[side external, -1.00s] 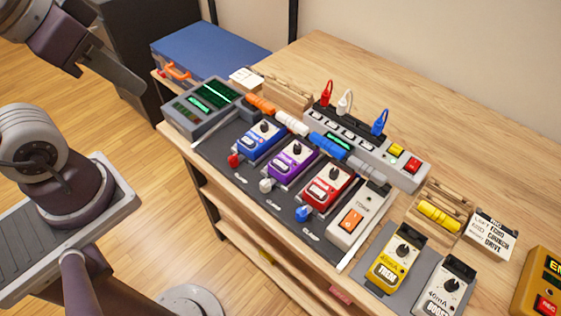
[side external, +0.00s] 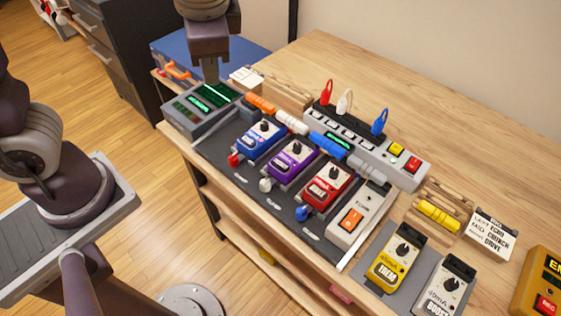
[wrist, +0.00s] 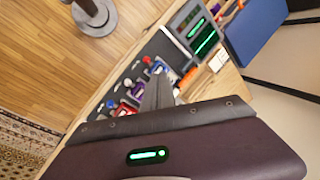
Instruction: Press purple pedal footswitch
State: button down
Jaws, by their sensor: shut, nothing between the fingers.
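The purple pedal (side external: 292,160) sits on the dark pedalboard between the blue pedal (side external: 260,137) and the red pedal (side external: 328,186). It has a black knob at its far end and a footswitch area at its near end, too small to read in detail. My gripper (side external: 211,75) is shut and empty, pointing down above the grey unit with green displays, left of and farther back than the purple pedal. In the wrist view my shut fingers (wrist: 158,90) reach over the board and partly hide the pedals; part of the purple pedal (wrist: 133,93) shows beside them.
The grey display unit (side external: 200,106) is just below my gripper. A power strip (side external: 365,150) with red, white and blue plugs stands behind the pedals. Cable plugs lie between them. Yellow (side external: 398,262) and white (side external: 446,288) pedals stand at the right. A blue case (side external: 168,48) is at the back left.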

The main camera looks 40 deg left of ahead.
jog(key=w+d+f+m+y, duration=0.3)
jog(key=w+d+f, duration=0.1)
jog(key=w+f, duration=0.15)
jog(key=m+t+y, duration=0.2)
jog(key=m, duration=0.1)
send_over(283, 167)
notch_tip(283, 167, down, 6)
jog(key=f, duration=0.1)
jog(key=shift+r, duration=0.25)
jog(key=shift+g, duration=0.3)
jog(key=shift+f, duration=4.4)
jog(key=shift+f, duration=0.4)
